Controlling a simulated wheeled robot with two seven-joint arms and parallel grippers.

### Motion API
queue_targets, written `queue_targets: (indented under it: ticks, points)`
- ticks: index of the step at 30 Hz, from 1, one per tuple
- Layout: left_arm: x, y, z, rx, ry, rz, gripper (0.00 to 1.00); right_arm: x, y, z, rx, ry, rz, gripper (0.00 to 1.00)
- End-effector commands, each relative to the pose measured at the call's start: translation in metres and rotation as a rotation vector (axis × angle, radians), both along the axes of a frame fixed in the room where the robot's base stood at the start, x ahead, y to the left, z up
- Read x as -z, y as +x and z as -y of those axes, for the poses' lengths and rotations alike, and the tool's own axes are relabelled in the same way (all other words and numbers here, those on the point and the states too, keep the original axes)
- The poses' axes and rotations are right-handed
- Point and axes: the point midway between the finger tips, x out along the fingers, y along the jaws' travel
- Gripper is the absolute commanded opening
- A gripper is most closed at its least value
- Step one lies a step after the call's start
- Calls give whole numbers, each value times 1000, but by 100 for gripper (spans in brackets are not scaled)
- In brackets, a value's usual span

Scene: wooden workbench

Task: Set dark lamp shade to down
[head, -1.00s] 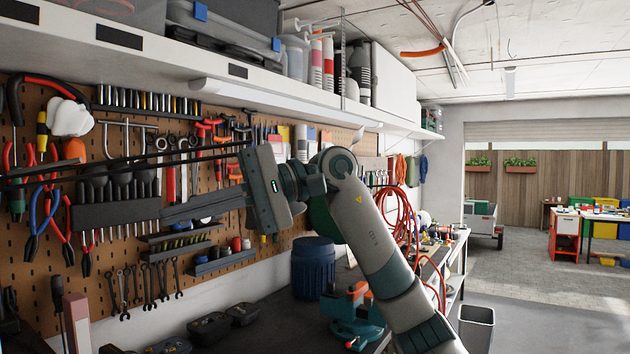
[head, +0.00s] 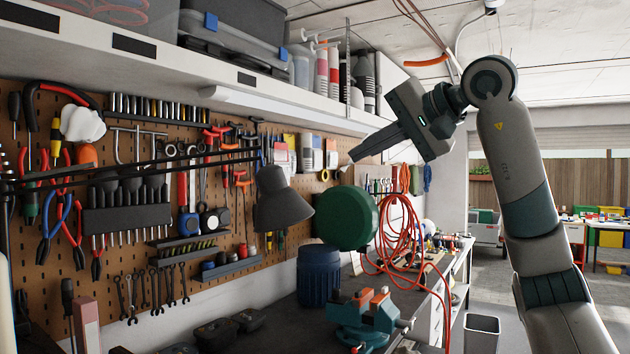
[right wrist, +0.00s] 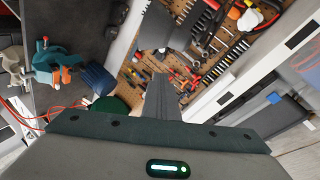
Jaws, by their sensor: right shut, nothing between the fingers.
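The dark lamp shade (head: 282,208) is a grey cone in the middle of the head view. Its narrow end is up and its wide rim faces mostly downward with a slight tilt. Thin black lamp rods (head: 150,166) run to it from the left. My right gripper (head: 353,156) is shut and empty, up and to the right of the shade and apart from it. Its shut fingers also show in the right wrist view (right wrist: 161,92), with a dark grey shape, probably the shade (right wrist: 155,28), beyond them. My left gripper is not in view.
A pegboard (head: 215,290) full of tools stands behind the lamp, under a long shelf (head: 240,98). A green round reel (head: 346,218), red hose (head: 397,235), blue drum (head: 318,275) and teal vise (head: 365,318) are to the right. The air around the shade looks clear.

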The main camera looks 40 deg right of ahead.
Motion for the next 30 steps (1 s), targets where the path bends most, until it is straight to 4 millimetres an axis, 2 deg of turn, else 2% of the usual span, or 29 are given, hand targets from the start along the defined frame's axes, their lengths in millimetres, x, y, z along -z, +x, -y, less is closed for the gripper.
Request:
queue_targets:
  ticks: [5,11,25,30]
  points:
    - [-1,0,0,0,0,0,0,1,4,-1,-2,0,-1,0]
    - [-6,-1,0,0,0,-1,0,7,20,-5,-3,0,-3,0]
    - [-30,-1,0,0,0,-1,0,36,92,-18,-4,2,-5,0]
    - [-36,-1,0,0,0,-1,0,49,101,-34,-4,-1,-2,0]
